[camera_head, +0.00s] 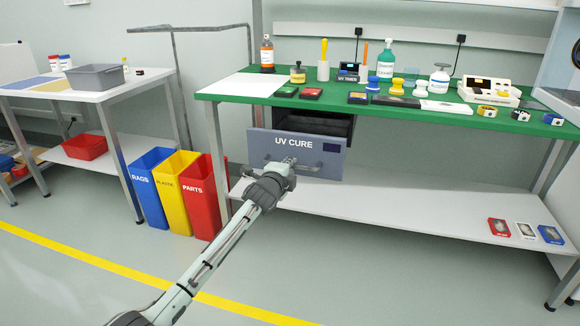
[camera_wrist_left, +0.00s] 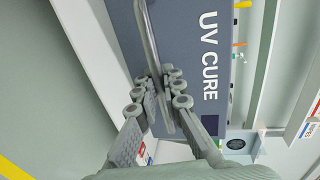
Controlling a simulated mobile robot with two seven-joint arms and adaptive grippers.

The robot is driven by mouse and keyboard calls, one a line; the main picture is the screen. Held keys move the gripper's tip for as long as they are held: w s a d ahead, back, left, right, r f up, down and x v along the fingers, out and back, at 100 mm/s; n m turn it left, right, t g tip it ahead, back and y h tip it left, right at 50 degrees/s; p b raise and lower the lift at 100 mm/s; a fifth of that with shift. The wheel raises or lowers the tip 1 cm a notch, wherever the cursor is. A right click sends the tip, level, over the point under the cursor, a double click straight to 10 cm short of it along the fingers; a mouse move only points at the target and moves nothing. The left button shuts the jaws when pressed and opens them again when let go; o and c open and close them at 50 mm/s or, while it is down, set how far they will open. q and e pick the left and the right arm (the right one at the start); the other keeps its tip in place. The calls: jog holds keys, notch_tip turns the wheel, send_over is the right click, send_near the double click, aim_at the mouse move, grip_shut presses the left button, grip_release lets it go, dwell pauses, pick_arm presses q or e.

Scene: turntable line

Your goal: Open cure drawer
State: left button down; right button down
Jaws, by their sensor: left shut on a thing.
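The UV CURE drawer (camera_head: 262,147) hangs under the green bench top, pulled out, with its dark inside (camera_head: 318,124) showing behind the grey-blue front. My left gripper (camera_head: 287,168) is at the front's lower middle, shut on the drawer handle (camera_head: 308,166). In the left wrist view the fingers (camera_wrist_left: 163,98) close around the grey handle bar (camera_wrist_left: 152,45), beside the drawer front (camera_wrist_left: 185,50) with its white lettering. My right gripper is in neither view.
The green bench top (camera_head: 225,88) holds bottles, stamps, ink pads and a small device. A white lower shelf (camera_head: 400,205) runs below the drawer. Blue, yellow and red bins (camera_head: 203,200) stand left of the drawer. The floor in front is clear.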

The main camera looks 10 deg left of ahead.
pick_arm(q)
jog(key=c, duration=1.6)
grip_release()
jog(key=v, duration=1.2)
jog(key=s+a+f+n+g+y, duration=0.1)
jog(key=s+a+f+n+g, duration=0.2)
jog(key=s+f, duration=0.6)
jog(key=s+a+f+n+g, duration=0.1)
jog(key=s+f+n+g, duration=0.3)
jog(key=s+f, duration=0.55)
jog(key=s+a+f+n+g+y, duration=0.1)
jog(key=s+f+n+g, duration=0.1)
jog(key=s+f+n, duration=0.65)
jog(key=s+f+g, duration=0.1)
jog(key=s+f, duration=0.2)
jog(key=s, duration=0.1)
jog(key=s+a+f+n+g, duration=0.1)
jog(key=s+f, duration=0.2)
jog(key=s, duration=0.1)
jog(key=s+a+f+g, duration=0.1)
jog(key=s+f, duration=0.2)
jog(key=s, duration=0.1)
jog(key=shift+s+g, duration=0.3)
